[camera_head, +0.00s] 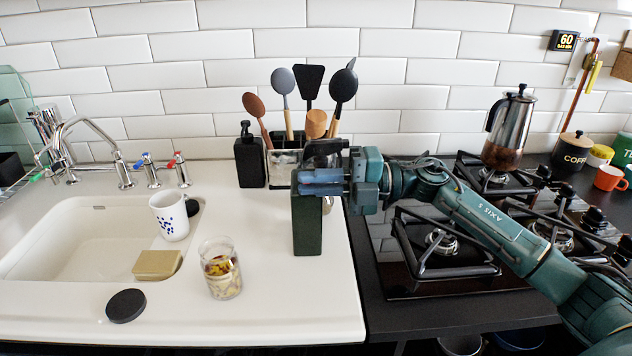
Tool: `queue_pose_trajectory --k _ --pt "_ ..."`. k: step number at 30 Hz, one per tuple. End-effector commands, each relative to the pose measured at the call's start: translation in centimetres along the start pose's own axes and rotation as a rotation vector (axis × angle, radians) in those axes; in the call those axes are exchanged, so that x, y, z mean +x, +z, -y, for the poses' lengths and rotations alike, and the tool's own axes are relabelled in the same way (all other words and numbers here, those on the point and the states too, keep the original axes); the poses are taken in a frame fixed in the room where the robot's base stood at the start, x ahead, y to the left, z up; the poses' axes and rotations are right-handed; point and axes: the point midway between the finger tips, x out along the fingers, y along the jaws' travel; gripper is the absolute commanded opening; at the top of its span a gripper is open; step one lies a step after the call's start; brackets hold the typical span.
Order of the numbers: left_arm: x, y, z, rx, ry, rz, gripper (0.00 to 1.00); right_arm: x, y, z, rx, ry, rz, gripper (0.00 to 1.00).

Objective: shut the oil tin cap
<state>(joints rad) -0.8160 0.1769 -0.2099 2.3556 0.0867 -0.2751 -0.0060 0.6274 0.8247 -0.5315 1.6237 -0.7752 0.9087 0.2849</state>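The dark green oil tin (307,228) stands upright on the white worktop, near its right edge. My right gripper (306,182) reaches in from the right and lies across the tin's upper part, hiding much of its top. Whether its fingers are apart or together does not show, nor whether they touch the tin. A dark shape (325,148) shows just above the gripper; I cannot tell whether it is the tin's cap or part of something else. The cap's position is not clear. My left gripper is out of view.
Behind the tin stand a utensil holder (285,165) and a black pump bottle (249,158). A glass jar (221,272) and black round lid (126,305) lie left of it, near the sink (70,285). The gas hob (420,275) is on the right, with a moka pot (508,130).

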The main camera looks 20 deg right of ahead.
Motion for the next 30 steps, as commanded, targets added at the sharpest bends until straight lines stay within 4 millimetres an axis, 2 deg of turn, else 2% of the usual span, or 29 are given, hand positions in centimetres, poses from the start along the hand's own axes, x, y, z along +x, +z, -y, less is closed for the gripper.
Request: queue_pose_trajectory --k 5,17,20,23,30 --pt "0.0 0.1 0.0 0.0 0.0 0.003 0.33 0.0 0.0 0.0 0.001 0.0 0.0 0.25" --pt "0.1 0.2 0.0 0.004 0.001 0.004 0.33 0.0 -0.1 0.2 0.005 -0.003 -0.002 0.25" --pt "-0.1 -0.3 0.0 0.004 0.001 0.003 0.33 0.0 -0.1 -0.1 0.032 -0.004 -0.002 0.25" --pt "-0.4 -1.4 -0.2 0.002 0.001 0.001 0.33 0.0 0.0 -0.6 0.113 -0.004 -0.001 0.25" --pt "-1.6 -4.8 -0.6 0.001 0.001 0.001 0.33 0.0 0.5 -2.1 0.487 -0.003 -0.001 0.25"
